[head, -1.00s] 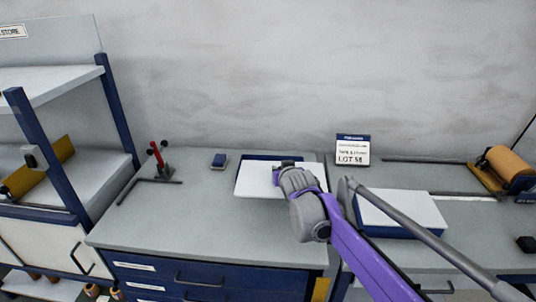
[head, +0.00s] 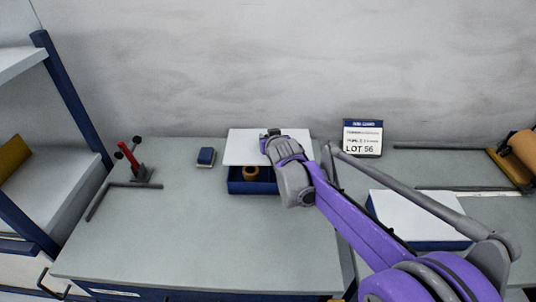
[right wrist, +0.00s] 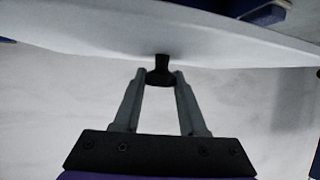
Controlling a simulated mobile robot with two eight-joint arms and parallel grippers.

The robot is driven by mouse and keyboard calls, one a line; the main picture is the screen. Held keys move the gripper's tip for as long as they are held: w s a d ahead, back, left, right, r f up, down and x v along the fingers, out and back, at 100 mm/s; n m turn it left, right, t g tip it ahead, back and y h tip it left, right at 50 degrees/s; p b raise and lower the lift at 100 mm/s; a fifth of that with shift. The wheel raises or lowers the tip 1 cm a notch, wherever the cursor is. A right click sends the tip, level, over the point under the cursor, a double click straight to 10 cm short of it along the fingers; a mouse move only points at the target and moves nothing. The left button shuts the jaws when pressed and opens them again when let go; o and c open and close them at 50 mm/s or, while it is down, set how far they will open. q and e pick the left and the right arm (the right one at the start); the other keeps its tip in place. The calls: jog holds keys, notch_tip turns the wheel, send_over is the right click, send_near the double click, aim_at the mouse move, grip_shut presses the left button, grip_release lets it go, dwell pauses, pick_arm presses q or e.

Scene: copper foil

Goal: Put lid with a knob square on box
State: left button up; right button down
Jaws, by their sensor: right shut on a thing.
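The white lid (head: 245,146) hangs over the back part of an open blue box (head: 236,187) on the bench in the head view. The box's front part is uncovered, and a copper-coloured roll (head: 250,173) shows inside. My right gripper (head: 270,138) is above the lid, shut on its knob. In the right wrist view, the dark knob (right wrist: 160,70) is between the fingertips, and the lid's pale face (right wrist: 100,40) spans the top. The lid looks set back from the box. The exact gap below it cannot be told. My left gripper is not in view.
Another white-topped blue box (head: 415,215) stands to the right, partly behind my arm. A LOT 56 sign (head: 362,138) stands at the back. A small blue block (head: 206,157) and a red-handled tool (head: 133,160) are on the left. The bench front is clear.

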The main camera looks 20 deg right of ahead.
jog(key=shift+f, duration=3.2)
jog(key=shift+f, duration=0.1)
jog(key=shift+f+b, duration=0.5)
jog(key=shift+b, duration=0.1)
jog(key=shift+c, duration=2.3)
grip_release()
jog(key=shift+r, duration=0.15)
jog(key=shift+r+p, duration=0.35)
jog(key=v, duration=1.2)
jog(key=shift+p, duration=0.3)
